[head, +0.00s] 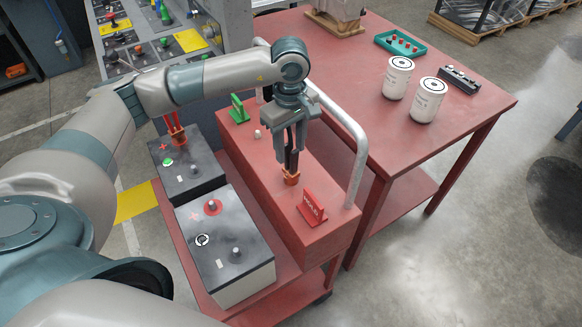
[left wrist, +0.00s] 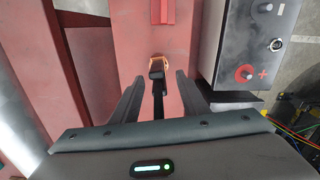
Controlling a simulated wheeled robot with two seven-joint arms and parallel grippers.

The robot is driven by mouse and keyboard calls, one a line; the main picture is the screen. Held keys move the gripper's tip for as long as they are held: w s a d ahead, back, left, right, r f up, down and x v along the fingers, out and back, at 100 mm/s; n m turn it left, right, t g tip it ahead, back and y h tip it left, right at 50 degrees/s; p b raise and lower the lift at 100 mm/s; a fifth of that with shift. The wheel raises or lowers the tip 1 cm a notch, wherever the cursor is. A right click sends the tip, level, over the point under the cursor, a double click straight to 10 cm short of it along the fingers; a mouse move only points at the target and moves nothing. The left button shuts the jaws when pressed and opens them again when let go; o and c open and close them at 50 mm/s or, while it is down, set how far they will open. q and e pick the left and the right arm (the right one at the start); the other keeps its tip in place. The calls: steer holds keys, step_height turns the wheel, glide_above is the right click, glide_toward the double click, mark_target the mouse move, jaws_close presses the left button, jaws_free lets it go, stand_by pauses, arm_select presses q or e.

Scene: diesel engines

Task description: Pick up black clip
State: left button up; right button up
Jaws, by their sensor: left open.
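The black clip (head: 291,163), with black handles and copper-orange jaws at its lower end, stands on the long red box top (head: 265,165). My left gripper (head: 291,147) points down over it and is open, with a finger on each side of the handles. In the left wrist view the clip (left wrist: 158,88) lies between the open fingers (left wrist: 159,76), with a gap visible on both sides. Its orange end faces away from the palm. My right gripper is not in view.
A red sign (head: 311,208) stands just in front of the clip; a green sign (head: 239,109) is behind. Two batteries (head: 232,265) (head: 188,170) sit at left, a red clip (head: 175,128) near the farther one. A metal rail (head: 350,130) runs along the right.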

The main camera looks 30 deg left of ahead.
mark_target(291, 159)
arm_select(q)
steer(key=shift+f+p, duration=0.55)
steer(key=shift+p, duration=0.05)
step_height(291, 159, down, 3)
steer(key=shift+w+p, duration=0.1)
steer(key=shift+p, duration=0.65)
steer(key=shift+f, duration=0.45)
jaws_close()
steer(key=shift+w+r, duration=0.1)
steer(key=shift+r, duration=0.05)
